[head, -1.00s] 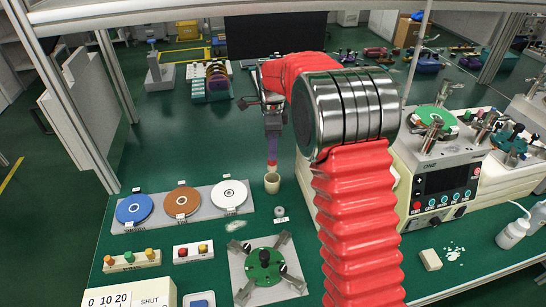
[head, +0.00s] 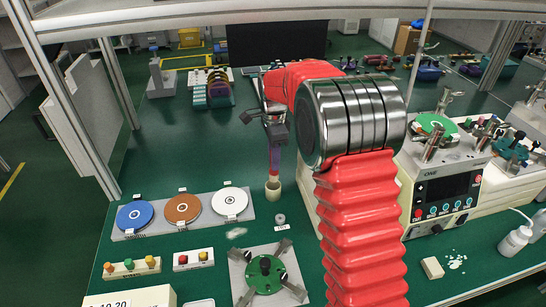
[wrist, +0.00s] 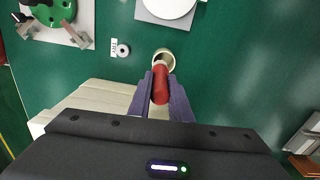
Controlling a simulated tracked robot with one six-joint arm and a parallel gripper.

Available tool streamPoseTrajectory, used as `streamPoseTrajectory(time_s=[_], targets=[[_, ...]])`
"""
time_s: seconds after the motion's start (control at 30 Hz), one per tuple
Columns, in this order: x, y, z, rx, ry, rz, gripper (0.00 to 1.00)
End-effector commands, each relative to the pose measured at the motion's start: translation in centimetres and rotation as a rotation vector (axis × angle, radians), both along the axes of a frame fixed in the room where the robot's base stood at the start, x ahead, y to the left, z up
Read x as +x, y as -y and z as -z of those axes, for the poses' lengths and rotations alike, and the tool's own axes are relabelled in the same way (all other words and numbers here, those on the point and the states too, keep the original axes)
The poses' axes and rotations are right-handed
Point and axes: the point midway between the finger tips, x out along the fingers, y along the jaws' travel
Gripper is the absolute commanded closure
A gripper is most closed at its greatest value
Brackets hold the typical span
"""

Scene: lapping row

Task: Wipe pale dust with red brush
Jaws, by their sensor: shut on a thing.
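My gripper (head: 275,146) is shut on the red brush (wrist: 160,84), with its purple fingers on either side in the wrist view. The brush points down at the cream cup (head: 273,190). Its lower end overlaps the cup's mouth, which also shows in the wrist view (wrist: 164,53); I cannot tell how far inside it is. White specks (head: 456,261) lie at the right, beside a cream block (head: 432,268).
A grey plate with blue, brown and white discs (head: 231,201) lies left of the cup. A small grey ring (head: 280,218) and a clamp fixture with a green disc (head: 265,272) stand in front. A lapping machine (head: 446,187) stands right. Button boxes (head: 193,259) sit front left.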

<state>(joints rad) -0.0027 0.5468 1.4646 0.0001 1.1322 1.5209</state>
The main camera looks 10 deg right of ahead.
Motion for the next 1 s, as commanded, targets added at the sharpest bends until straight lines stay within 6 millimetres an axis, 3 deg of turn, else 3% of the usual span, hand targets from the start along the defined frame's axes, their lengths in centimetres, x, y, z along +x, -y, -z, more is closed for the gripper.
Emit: streamPoseTrajectory(time_s=[1.0], targets=[[-5.3, 0.1, 2.7, 0.0, 0.0, -1.111, 1.0]])
